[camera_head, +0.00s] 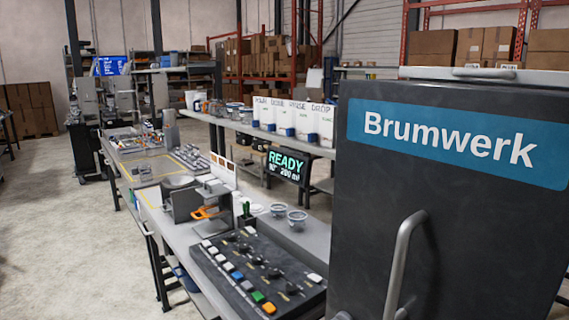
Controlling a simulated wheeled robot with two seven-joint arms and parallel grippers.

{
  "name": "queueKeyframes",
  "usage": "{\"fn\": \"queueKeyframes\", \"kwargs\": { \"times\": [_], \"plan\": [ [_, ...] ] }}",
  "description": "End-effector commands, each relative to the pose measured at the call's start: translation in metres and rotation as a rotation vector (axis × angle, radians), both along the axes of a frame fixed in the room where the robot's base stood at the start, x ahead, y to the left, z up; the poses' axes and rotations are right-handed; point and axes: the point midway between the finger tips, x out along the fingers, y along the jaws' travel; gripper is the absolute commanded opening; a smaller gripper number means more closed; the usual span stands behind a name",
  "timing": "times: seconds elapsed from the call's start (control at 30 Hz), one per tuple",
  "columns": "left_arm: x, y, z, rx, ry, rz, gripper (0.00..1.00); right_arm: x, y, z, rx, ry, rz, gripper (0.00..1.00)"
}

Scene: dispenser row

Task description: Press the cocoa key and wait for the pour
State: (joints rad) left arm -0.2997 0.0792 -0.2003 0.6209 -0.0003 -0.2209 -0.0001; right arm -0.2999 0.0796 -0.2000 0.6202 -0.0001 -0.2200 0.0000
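A dark key panel (222,272) lies on the bench in the lower middle. A row of coloured keys runs along its front edge: several white ones, a blue key (238,276), a green key (258,296) and an orange key (269,308). Dark knobs and a white key (315,278) sit further back on it. The labels are too small to read, so I cannot tell which key is cocoa. A black display (287,166) behind reads "READY", "90°" and "200 ml" in green and white. Neither of my grippers shows.
A large dark "Brumwerk" cabinet (450,240) with a grey handle (398,265) fills the right side. Small cups (297,219) stand behind the panel. A grey device with an orange part (203,212) is left of them. White boxes (298,117) line a shelf. Floor at left is clear.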

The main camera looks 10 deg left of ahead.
Motion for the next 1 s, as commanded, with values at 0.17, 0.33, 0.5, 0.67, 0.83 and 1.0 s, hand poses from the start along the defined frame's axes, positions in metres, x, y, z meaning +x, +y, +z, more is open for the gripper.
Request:
{"fn": "queueKeyframes", "kwargs": {
  "times": [0.17, 0.33, 0.5, 0.67, 0.83, 1.0],
  "plan": [
    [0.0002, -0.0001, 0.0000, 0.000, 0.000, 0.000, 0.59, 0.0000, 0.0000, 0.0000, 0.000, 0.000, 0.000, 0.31],
    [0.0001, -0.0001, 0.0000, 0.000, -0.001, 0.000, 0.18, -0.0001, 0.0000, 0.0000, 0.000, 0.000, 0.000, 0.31],
    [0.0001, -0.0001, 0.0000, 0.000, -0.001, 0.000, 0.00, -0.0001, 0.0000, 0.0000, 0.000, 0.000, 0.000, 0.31],
    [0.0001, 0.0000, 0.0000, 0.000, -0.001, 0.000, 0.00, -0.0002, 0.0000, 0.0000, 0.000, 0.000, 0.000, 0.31],
    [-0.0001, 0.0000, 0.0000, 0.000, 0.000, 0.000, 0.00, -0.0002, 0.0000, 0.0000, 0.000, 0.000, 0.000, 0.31],
    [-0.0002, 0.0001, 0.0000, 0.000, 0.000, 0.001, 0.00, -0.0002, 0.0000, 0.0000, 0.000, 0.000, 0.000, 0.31]
  ]
}}
